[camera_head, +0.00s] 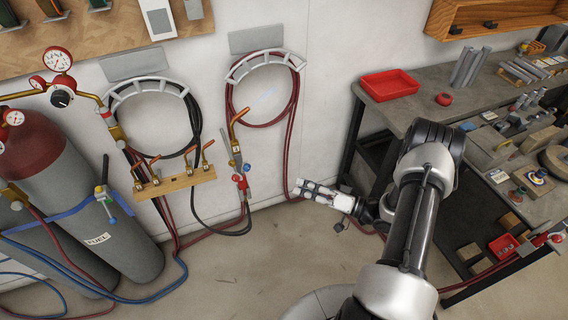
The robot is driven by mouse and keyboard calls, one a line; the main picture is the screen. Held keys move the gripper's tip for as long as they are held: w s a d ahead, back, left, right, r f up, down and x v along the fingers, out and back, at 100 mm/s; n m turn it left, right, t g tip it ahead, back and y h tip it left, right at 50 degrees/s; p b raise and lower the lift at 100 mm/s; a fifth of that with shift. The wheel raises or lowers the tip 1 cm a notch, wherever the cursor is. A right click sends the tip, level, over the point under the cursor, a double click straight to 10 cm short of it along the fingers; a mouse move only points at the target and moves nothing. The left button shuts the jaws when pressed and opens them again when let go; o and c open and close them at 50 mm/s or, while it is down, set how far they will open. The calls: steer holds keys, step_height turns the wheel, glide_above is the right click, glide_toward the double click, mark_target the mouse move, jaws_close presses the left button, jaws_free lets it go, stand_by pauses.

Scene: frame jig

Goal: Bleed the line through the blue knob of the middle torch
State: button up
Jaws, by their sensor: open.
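The middle torch (236,150) hangs upright against the wall, with a copper-coloured tip and a grey body. A small blue knob (247,167) sits on its lower right side, close to red fittings (241,182) below. A dark hose and red hose run near its bottom. My gripper (300,188) is to the right of and slightly below the torch, apart from it, pointing left. It is open with nothing visible between its fingers.
Another torch (104,193) with a blue knob is at the gas cylinders (48,190). A wooden holder (174,183) with copper tips stands left of the middle torch. Hoses cross the floor. A cluttered workbench (430,92) is at right. Open floor (270,250) lies below.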

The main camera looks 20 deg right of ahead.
mark_target(249, 168)
steer(key=b+x, duration=0.2)
steer(key=x, duration=1.6)
steer(key=shift+f, duration=0.15)
steer(key=shift+s, duration=0.1)
steer(key=shift+c, duration=0.2)
jaws_close()
